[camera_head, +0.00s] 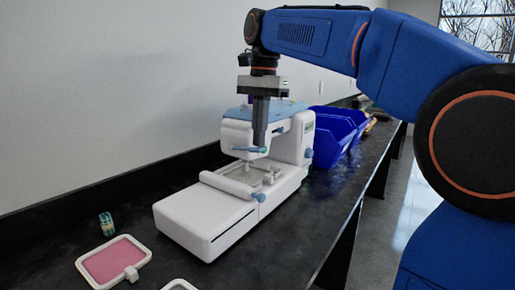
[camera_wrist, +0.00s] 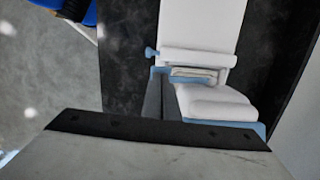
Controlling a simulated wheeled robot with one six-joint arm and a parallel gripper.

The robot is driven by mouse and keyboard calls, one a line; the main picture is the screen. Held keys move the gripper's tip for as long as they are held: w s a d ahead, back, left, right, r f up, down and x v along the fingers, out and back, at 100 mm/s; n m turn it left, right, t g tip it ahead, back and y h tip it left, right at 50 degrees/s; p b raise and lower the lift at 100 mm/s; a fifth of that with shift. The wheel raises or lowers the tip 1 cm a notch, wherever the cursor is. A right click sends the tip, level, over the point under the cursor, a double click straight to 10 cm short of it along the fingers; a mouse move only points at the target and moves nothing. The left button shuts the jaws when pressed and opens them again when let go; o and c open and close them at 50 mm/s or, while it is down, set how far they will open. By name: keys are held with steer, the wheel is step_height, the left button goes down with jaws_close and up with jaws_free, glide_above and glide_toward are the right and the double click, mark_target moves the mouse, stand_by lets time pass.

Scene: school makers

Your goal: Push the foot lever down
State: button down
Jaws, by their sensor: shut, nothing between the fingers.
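A white sewing machine (camera_head: 240,133) with light blue trim stands on the black counter. A small blue lever (camera_head: 243,149) sticks out at its head, above the needle area; I take it for the foot lever. My gripper (camera_head: 260,142) is shut and empty, pointing straight down in front of the machine head, its tips at about the lever's height. Whether they touch the lever cannot be told. In the wrist view the closed fingers (camera_wrist: 163,85) end beside a light blue part (camera_wrist: 159,70), with the white machine (camera_wrist: 211,103) to their right.
Blue bins (camera_head: 338,130) stand behind the machine on the counter (camera_head: 318,205). A pink-filled frame (camera_head: 108,262) and a small green spool (camera_head: 106,224) lie at front left. The wall is close on the left; open floor (camera_head: 400,205) is at the right.

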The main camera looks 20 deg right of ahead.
steer(key=shift+f, duration=1.6)
steer(key=shift+w+d, duration=0.1)
steer(key=shift+w+d+r, duration=0.25)
steer(key=shift+w+d, duration=0.15)
steer(key=shift+d, duration=0.2)
steer(key=shift+w+d+r, duration=0.25)
steer(key=shift+w+d, duration=0.1)
steer(key=shift+d, duration=0.2)
